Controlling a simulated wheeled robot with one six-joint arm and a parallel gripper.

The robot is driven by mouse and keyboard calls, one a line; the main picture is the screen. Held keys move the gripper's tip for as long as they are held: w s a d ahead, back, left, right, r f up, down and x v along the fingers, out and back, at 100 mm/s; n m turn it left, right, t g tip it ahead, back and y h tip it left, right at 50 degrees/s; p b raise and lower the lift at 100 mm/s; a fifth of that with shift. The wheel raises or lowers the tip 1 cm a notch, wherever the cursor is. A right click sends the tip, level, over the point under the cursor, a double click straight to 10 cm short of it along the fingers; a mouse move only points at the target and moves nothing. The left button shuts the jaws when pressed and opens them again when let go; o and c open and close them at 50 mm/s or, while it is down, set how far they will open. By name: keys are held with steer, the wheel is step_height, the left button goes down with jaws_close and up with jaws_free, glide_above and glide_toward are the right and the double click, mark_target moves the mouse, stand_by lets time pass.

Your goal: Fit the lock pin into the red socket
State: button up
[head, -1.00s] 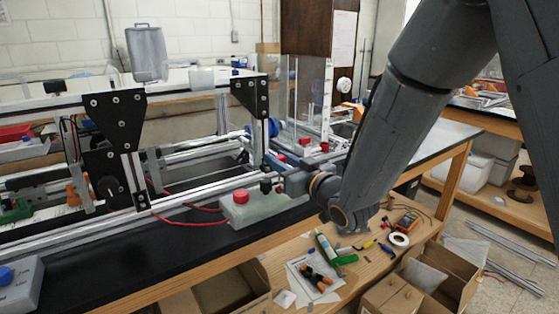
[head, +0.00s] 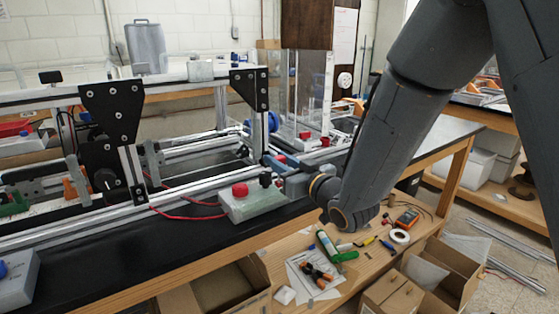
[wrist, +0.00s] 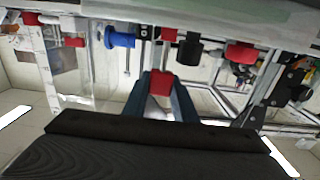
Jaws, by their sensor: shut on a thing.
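My gripper (head: 272,165) is shut on a small red piece (wrist: 160,82), seen between the two blue fingers in the wrist view; it appears to be the lock pin. In the head view the fingers largely hide it. A pale box (head: 265,205) on the bench's front part carries a red round fitting (head: 240,190), which looks like the red socket, and a black fitting (head: 265,180) to its right. In the wrist view the red fitting (wrist: 240,52) and black fitting (wrist: 188,48) show beyond the fingertips. The held piece is apart from the red fitting.
Aluminium rails with black bracket plates (head: 112,112) stand behind and left of the box. Red wires (head: 190,210) run to the box's left. A blue wheel (head: 272,122) is further back. A lower wooden shelf (head: 370,262) holds tools and tape.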

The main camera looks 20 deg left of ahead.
steer(key=o, duration=1.1)
steer(key=shift+f, duration=0.1)
steer(key=b+v, duration=0.1)
steer(key=v, duration=0.7)
